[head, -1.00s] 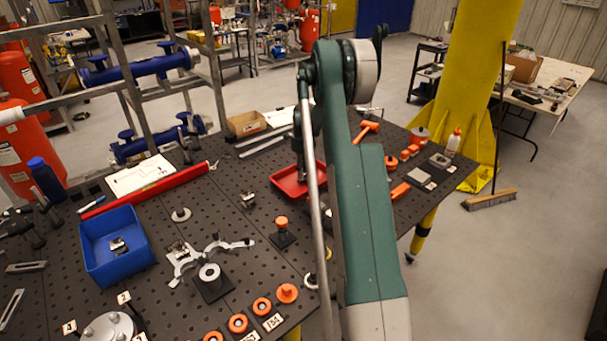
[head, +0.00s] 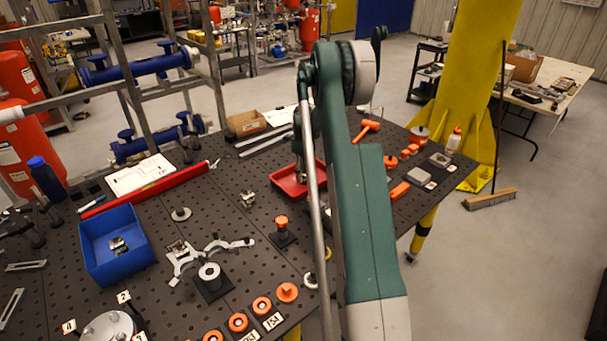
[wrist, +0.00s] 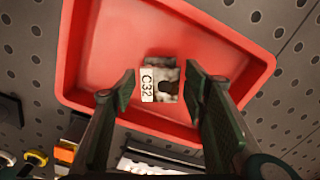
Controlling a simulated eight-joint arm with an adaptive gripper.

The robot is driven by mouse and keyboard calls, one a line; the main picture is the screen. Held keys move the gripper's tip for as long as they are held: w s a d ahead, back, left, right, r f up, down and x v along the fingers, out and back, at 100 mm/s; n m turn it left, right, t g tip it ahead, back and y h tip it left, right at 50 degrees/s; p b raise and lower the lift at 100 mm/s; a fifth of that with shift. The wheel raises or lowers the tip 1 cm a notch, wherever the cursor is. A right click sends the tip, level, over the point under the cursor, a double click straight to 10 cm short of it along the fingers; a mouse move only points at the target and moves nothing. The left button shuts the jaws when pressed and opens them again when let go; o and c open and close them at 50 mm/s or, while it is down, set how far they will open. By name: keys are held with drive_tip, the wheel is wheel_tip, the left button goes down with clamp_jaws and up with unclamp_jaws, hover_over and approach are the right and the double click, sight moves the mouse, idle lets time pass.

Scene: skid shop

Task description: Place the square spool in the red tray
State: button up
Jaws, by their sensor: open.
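The red tray (wrist: 225,45) fills much of the wrist view; in the head view the tray (head: 290,187) is partly hidden behind my arm. A grey metal piece (wrist: 168,76) with a white tag reading C32 is in the tray area, between my fingertips; it seems to be the square spool, though its full shape is not clear. My gripper (wrist: 158,80) is open, one finger on each side of the piece, with small gaps visible. I cannot tell whether the piece rests on the tray floor. My gripper also shows over the tray in the head view (head: 299,172).
Similar small metal pieces are at the table's middle (head: 248,199), near a bracket (head: 177,247) and in a blue bin (head: 142,262). An orange-topped post (head: 282,228) stands in front of the tray. A long red bar (head: 165,186) lies to the left.

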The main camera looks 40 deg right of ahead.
drive_tip(key=shift+r, duration=0.1)
wheel_tip(320, 180, up, 12)
idle(0.8)
idle(0.5)
